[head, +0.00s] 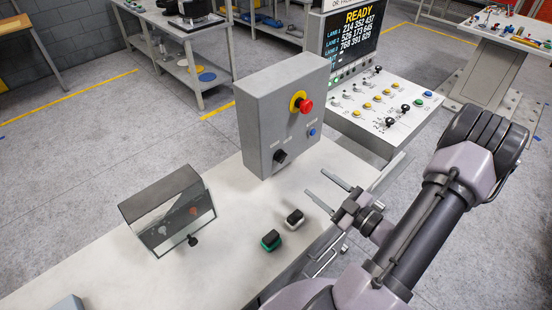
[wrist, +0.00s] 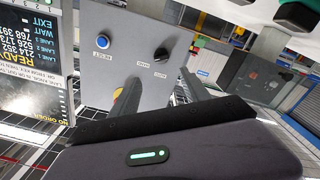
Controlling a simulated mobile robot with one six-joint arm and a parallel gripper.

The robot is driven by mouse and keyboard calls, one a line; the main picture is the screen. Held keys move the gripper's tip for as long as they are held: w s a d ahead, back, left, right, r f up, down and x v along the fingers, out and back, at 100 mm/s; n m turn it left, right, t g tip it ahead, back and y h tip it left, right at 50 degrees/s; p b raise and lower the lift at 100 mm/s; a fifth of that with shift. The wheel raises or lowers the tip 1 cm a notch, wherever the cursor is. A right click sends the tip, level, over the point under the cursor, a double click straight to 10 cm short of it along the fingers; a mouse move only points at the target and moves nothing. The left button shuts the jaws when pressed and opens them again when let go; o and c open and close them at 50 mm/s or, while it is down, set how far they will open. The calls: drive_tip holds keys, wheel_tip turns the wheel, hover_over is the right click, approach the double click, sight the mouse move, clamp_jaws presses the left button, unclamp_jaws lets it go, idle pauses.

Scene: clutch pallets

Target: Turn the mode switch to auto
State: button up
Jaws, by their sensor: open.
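The mode switch (head: 281,157) is a black rotary knob low on the front of a grey control box (head: 266,132). In the wrist view the knob (wrist: 161,48) shows in the upper middle, with small labels beside it that I cannot read surely. Which position it points to is not clear. My gripper (head: 315,182) is open and empty, to the right of and in front of the box, apart from the knob. In the wrist view its two fingers (wrist: 158,88) reach toward the panel, with the knob just beyond them.
The box also carries a red emergency button (head: 305,106) on a yellow ring and a blue button (head: 312,132). A green-based block (head: 270,240) and a white-based block (head: 294,219) stand on the bench (head: 220,270). A glass-fronted case (head: 168,212) stands left. A console (head: 372,100) is behind.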

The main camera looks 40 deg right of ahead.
sight(283, 160)
drive_tip(key=w, duration=0.4)
drive_tip(key=w+a+b, duration=0.1)
drive_tip(key=w, duration=0.8)
drive_tip(key=shift+w+a, duration=0.15)
drive_tip(key=shift+w, duration=0.2)
drive_tip(key=shift+c, duration=0.2)
clamp_jaws()
drive_tip(key=shift+n, duration=0.3)
drive_tip(key=n, duration=0.5)
drive_tip(key=shift+a+n+p, duration=0.1)
drive_tip(key=shift+n+p, duration=0.2)
drive_tip(key=shift+p, duration=0.1)
drive_tip(key=n, duration=0.5)
drive_tip(key=shift+f+n+b, duration=0.2)
drive_tip(key=shift+n+b, duration=0.1)
drive_tip(key=shift+n, duration=0.1)
drive_tip(key=shift+o, duration=0.2)
unclamp_jaws()
